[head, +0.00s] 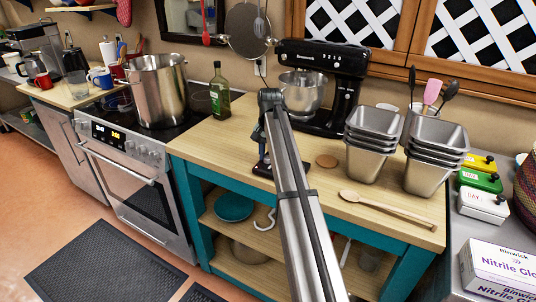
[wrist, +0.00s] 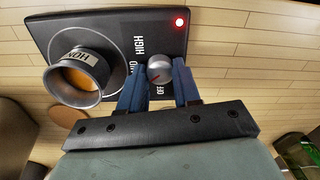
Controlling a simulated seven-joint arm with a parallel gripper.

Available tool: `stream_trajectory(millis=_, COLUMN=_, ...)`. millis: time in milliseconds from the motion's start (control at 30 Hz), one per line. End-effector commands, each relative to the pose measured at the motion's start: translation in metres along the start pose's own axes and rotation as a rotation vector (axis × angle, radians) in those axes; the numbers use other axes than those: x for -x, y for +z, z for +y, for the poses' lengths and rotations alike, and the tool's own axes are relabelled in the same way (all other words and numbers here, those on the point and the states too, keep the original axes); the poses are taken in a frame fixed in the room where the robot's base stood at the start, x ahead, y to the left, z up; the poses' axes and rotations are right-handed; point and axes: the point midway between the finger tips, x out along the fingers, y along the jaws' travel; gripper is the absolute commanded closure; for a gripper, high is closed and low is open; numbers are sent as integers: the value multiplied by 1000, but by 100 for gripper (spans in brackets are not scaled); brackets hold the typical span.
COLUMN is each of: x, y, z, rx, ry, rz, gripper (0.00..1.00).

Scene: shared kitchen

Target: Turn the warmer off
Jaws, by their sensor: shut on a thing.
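The warmer is a black plate (wrist: 92,22) with a silver knob (wrist: 160,66) marked OFF, HIGH and a partly hidden middle setting. A red light (wrist: 179,22) glows at its corner. A metal cup (wrist: 76,80) with a cut-off label and amber contents stands on the plate. My gripper (wrist: 160,80) has its two blue fingers on either side of the knob, shut on it. A small red mark shows on the knob's lower left side, towards the OFF lettering. In the head view my arm hides most of the warmer; a dark edge (head: 262,170) shows on the wooden counter.
A black stand mixer (head: 335,85) stands behind my arm. Stacked metal pans (head: 370,145) and a wooden spoon (head: 385,205) are to the right. A green bottle (head: 220,95) and a large pot (head: 158,90) on the stove are to the left.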

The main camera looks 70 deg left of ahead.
Motion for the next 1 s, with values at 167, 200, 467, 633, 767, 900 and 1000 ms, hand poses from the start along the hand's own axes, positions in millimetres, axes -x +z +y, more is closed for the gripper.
stream_trajectory(millis=167, x=0, y=-1, z=0, rx=166, ry=-1, rz=-4, gripper=98)
stream_trajectory(millis=200, x=0, y=-1, z=0, rx=204, ry=-1, rz=-5, gripper=98)
stream_trajectory(millis=467, x=1, y=-1, z=0, rx=450, ry=-1, rz=-12, gripper=98)
stream_trajectory(millis=633, x=1, y=-1, z=-1, rx=598, ry=0, rz=-16, gripper=98)
stream_trajectory(millis=767, x=1, y=-1, z=-1, rx=696, ry=0, rz=-19, gripper=98)
stream_trajectory(millis=900, x=1, y=-1, z=-1, rx=780, ry=0, rz=-22, gripper=98)
stream_trajectory(millis=1000, x=1, y=-1, z=-1, rx=826, ry=0, rz=-23, gripper=98)
